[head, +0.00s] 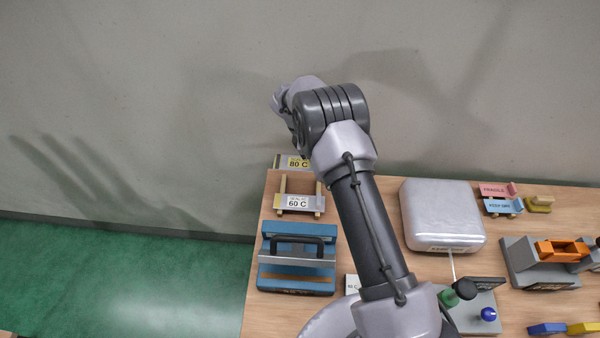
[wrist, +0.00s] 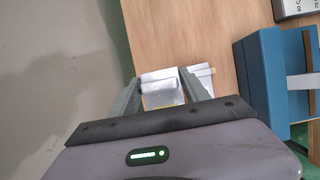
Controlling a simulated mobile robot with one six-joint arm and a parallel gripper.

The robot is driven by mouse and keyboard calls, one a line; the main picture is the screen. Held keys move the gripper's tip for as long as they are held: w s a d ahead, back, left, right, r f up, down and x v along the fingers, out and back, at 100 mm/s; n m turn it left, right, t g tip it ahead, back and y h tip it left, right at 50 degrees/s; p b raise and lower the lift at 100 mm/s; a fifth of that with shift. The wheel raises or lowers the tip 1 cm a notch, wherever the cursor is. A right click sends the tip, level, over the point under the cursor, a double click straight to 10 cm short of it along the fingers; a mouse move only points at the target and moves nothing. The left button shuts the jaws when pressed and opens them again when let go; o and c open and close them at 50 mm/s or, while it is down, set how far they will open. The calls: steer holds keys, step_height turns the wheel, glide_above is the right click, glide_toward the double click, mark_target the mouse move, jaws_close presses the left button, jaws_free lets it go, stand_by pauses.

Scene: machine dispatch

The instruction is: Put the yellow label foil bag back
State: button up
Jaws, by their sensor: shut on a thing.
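The foil bag with the yellow "80 C" label (head: 297,162) shows at the back left of the table in the head view, at the far end of a small wooden rack (head: 282,183). My arm hides my gripper in that view. A second bag, labelled "60 C" (head: 298,202), sits just in front on the rack. Whether the held bag rests on the rack cannot be told.
A blue sealing machine (head: 297,275) stands in front of the rack; it also shows in the wrist view (wrist: 262,80). A silver box (head: 443,212) is to the right. A second rack with pink (head: 496,189) and blue labels stands beyond. The wall is close behind.

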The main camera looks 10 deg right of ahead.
steer(key=f, duration=0.6)
steer(key=s+f, duration=0.1)
steer(key=f, duration=0.2)
steer(key=shift+f, duration=0.2)
steer(key=shift+w, duration=0.2)
